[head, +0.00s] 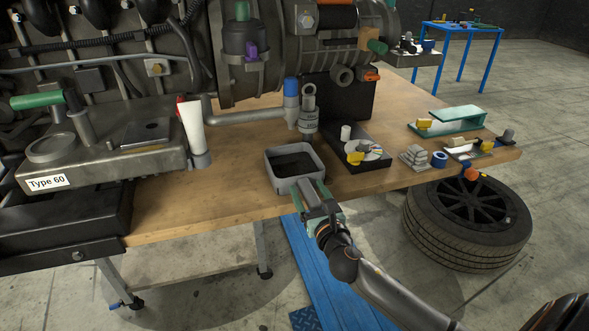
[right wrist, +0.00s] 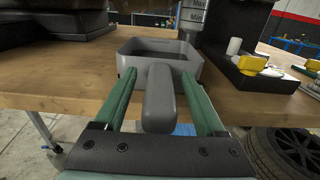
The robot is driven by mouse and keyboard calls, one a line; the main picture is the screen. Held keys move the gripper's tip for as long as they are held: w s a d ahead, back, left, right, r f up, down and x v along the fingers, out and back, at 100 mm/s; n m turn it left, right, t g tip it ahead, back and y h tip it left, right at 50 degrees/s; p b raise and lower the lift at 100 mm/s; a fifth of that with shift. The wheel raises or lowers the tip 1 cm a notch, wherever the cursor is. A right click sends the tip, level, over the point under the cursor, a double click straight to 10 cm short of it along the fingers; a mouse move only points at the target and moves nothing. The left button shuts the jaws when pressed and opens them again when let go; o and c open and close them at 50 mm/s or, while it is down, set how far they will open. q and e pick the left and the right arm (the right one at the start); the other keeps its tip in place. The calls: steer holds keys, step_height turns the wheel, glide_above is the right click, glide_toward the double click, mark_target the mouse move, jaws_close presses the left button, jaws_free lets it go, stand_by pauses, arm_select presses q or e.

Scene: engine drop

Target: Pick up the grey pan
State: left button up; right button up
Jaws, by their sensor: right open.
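The grey pan (head: 272,166) is a square, open tray on the front edge of the wooden table, with a dark inside. Its handle points toward me over the edge. My right gripper (head: 314,192) is at the pan's near side. In the right wrist view the pan (right wrist: 135,57) is straight ahead, and its handle (right wrist: 158,98) lies between the two green fingers of my right gripper (right wrist: 157,95). The fingers are open, with gaps on both sides of the handle. My left gripper is not in view.
The wooden table (head: 225,196) carries a large engine (head: 285,45) behind the pan. A black tray (head: 362,160) with small parts stands right of the pan. A white tube (head: 193,125) stands to the left. A tire (head: 468,222) lies on the floor at right.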

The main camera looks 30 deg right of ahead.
steer(key=shift+c, duration=0.4)
jaws_close()
stand_by(0.4)
